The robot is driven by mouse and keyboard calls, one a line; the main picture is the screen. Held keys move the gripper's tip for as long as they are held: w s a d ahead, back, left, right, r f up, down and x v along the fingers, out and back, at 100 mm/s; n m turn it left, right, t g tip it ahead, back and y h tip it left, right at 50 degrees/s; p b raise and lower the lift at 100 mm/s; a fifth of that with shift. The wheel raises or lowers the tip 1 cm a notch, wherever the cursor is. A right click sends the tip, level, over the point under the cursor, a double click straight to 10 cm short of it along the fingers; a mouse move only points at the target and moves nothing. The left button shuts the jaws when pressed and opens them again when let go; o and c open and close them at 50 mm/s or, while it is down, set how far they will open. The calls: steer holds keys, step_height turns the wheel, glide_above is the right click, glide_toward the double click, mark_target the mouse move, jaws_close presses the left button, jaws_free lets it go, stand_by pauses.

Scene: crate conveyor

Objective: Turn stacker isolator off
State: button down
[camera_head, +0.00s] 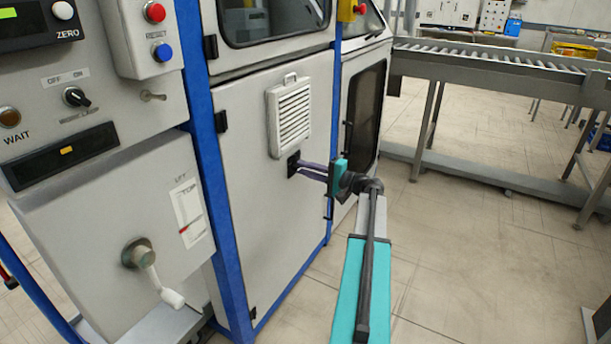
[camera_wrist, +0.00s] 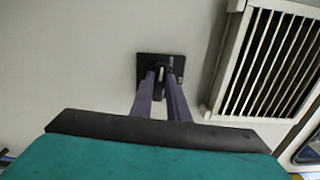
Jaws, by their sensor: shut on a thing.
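A small black square switch plate (camera_head: 292,163) is on the grey cabinet door, just below the vent grille; I take it for the isolator. No label on it can be read. In the wrist view the plate (camera_wrist: 145,66) has a light-edged knob at its middle, which looks upright in that picture. My gripper (camera_head: 299,167) reaches in from the right, and its two long purple fingers (camera_wrist: 161,82) meet the plate. They are shut on the knob, one on each side. The fingertips hide part of the knob, so its exact turn position is unclear.
The louvred vent (camera_head: 290,116) stands out close above my fingers. A blue frame post (camera_head: 207,150) is to the left, beside a control panel with a black selector (camera_head: 76,97) and a crank handle (camera_head: 150,268). A roller conveyor (camera_head: 490,62) is at the back right. Open floor lies between.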

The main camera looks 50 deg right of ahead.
steer(key=shift+a+n, duration=0.25)
steer(key=shift+n, duration=0.15)
steer(key=c, duration=1.7)
jaws_free()
steer(key=shift+d, duration=0.1)
steer(key=shift+d, duration=0.1)
steer(key=p+v, duration=0.1)
steer(key=v, duration=1.2)
steer(key=shift+s+f, duration=0.1)
steer(key=shift+s, duration=0.3)
